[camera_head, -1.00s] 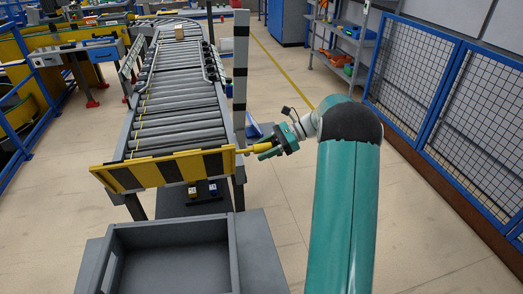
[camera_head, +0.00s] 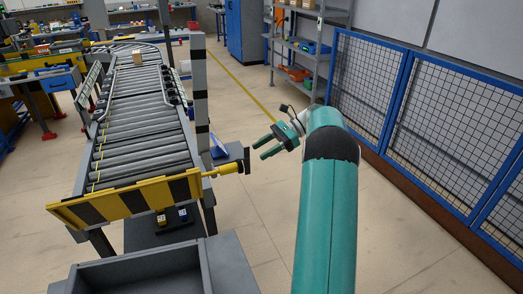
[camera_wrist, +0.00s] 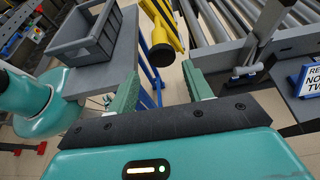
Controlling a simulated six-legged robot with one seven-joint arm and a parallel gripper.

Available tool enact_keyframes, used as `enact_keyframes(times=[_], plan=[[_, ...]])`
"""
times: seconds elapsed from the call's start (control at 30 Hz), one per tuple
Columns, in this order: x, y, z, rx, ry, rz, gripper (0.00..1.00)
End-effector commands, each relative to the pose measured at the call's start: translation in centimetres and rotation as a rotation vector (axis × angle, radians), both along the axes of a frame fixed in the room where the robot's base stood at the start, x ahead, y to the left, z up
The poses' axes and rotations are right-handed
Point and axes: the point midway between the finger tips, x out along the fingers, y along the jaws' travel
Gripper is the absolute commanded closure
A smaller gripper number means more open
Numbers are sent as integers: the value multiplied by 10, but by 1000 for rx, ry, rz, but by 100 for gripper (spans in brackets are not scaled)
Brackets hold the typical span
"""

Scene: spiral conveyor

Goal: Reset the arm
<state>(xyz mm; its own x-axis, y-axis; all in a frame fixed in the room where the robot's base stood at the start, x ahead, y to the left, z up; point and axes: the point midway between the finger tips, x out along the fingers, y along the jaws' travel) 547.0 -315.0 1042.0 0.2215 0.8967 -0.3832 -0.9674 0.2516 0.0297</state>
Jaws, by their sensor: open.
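My gripper (camera_head: 263,147) is open and empty in the head view. It hangs to the right of the conveyor's front end, apart from the yellow-and-black striped barrier (camera_head: 130,200). The barrier's yellow handle with its black end (camera_head: 232,168) points toward my gripper from the left. In the wrist view my two green fingers (camera_wrist: 159,92) are spread wide, with nothing between them. The black knob on the yellow handle (camera_wrist: 161,54) shows beyond the fingers, apart from them.
The roller conveyor (camera_head: 140,120) carries a small brown box (camera_head: 137,57) at its far end. A grey bin (camera_head: 140,280) stands on a grey table at the front. A blue mesh fence (camera_head: 440,120) and shelves (camera_head: 308,40) line the right. The floor between is clear.

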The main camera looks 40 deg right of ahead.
Motion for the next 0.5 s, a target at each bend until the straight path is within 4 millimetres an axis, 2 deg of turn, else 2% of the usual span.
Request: enact_keyframes(times=[0.33,0.43,0.5], plan=[[1,3,2,-7,-3,4,50],[2,16,10,-44,-17,26,50],[2,34,21,-95,-37,54,50]])
